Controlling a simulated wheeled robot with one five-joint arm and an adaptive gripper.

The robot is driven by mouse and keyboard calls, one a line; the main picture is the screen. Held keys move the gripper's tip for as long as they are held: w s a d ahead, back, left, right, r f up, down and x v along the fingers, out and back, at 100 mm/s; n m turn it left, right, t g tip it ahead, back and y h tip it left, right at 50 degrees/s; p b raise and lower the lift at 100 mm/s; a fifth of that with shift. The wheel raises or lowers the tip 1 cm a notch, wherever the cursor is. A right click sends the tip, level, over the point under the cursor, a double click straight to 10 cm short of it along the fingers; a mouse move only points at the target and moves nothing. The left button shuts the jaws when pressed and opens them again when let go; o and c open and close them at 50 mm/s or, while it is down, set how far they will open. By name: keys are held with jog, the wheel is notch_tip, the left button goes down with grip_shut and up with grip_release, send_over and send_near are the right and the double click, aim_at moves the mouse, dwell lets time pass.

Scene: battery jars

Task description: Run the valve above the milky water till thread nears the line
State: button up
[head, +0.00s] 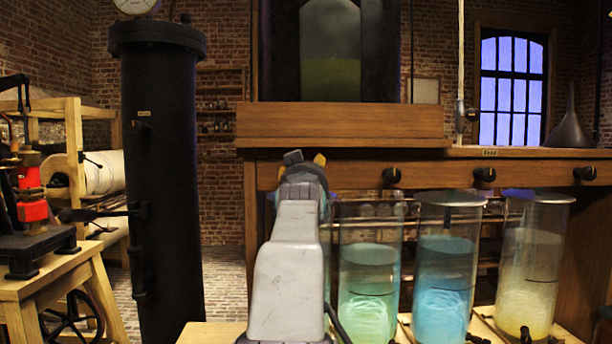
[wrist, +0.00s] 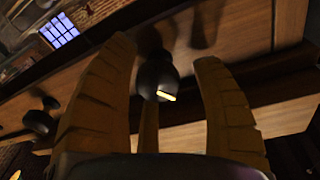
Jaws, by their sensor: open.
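My gripper (head: 301,163) is raised at the shelf front in the head view, with my arm below it. In the wrist view its tan fingers (wrist: 170,85) are open around a dark valve knob (wrist: 155,75) with a pale yellow mark; I cannot tell whether they touch it. My arm hides this knob and whatever stands below it in the head view. Three glass jars show: a green one (head: 369,270), a blue one (head: 444,275) and a pale yellowish, cloudy one (head: 527,285). Each has a dark line on its wall. No plainly milky white water is visible.
Three more black knobs (head: 391,175), (head: 485,175), (head: 585,173) sit along the wooden beam (head: 440,172) above the jars. A tall black cylinder (head: 163,180) stands left of my arm. A dark funnel (head: 570,125) rests on the shelf at right.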

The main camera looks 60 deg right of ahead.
jog(key=shift+a, duration=0.1)
jog(key=v, duration=1.1)
jog(key=shift+s+a, duration=0.2)
jog(key=shift+a, duration=0.15)
dwell(0.4)
jog(key=w+a+f+n+y+p, duration=0.3)
jog(key=a+f+y+p, duration=0.1)
jog(key=a, duration=0.3)
jog(key=w+a+f+n+y+p, duration=0.2)
jog(key=w+a+f+y+p, duration=0.2)
jog(key=a, duration=0.4)
jog(key=w+a+f+n+y+p, duration=0.3)
jog(key=a+f+p, duration=0.1)
jog(key=a, duration=0.3)
jog(key=s+a+f+n+g+y+p, duration=0.2)
jog(key=s+a+f+n+p, duration=0.1)
jog(key=s+a, duration=0.3)
jog(key=s+a+f+n+g+y+p, duration=0.3)
jog(key=s+a+f+p, duration=0.2)
jog(key=a, duration=0.6)
jog(key=shift+s+f+y, duration=0.3)
jog(key=shift+s+f, duration=0.3)
jog(key=shift+s, duration=0.3)
dwell(1.3)
